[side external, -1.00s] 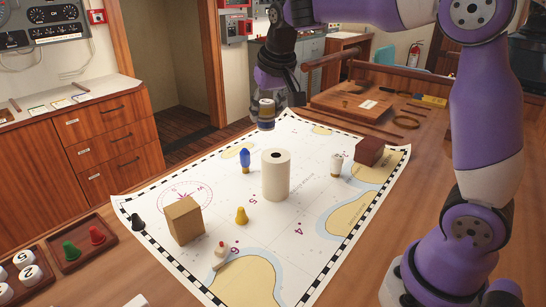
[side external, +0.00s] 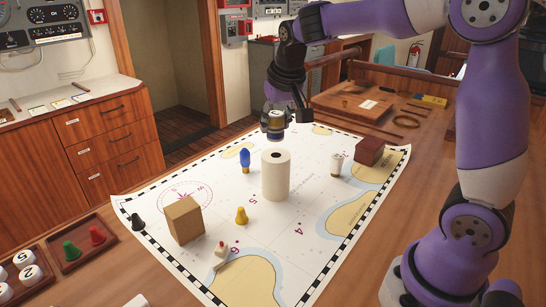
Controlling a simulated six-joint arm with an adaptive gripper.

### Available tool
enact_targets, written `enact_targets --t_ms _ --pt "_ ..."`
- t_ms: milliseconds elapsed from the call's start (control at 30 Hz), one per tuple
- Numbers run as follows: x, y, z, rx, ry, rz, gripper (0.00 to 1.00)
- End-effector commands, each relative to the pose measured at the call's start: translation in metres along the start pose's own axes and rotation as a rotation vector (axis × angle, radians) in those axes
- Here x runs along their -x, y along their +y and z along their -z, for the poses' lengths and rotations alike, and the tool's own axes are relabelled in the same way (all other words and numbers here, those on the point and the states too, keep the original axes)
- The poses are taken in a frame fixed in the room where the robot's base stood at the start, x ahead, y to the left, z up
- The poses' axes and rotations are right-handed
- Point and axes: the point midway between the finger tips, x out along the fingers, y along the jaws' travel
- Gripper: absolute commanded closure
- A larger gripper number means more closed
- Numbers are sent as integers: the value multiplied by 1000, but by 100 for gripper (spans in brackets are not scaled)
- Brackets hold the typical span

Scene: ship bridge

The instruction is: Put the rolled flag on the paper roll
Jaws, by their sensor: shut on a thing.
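The paper roll (side external: 276,178) is a white upright cylinder with a dark hole in its top, standing near the middle of the chart. My gripper (side external: 275,112) points down and is shut on a small dark blue and pale banded cylinder, which looks like the rolled flag (side external: 274,126). In the picture the flag hangs just above the roll's top rim, with a small gap. I cannot tell from this one view whether it is straight over the roll or behind it. My fingers hide part of the flag.
On the chart (side external: 310,225) stand a tan block (side external: 184,220), a yellow pawn (side external: 241,215), a blue piece (side external: 245,159), a white piece (side external: 337,165), a red-brown box (side external: 369,151) and a small red-topped white piece (side external: 221,249). A tray (side external: 80,250) with pawns lies left.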

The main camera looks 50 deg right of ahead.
Motion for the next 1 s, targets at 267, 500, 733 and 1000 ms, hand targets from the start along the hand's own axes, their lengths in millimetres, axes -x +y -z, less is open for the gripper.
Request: enact_targets --t_ms 267,500,733,1000 --pt "-33 3 -11 1 -4 -1 86" --pt "-41 2 -14 1 2 1 86" --pt "-44 2 -15 1 1 1 86" --pt "-43 2 -15 0 1 1 26"
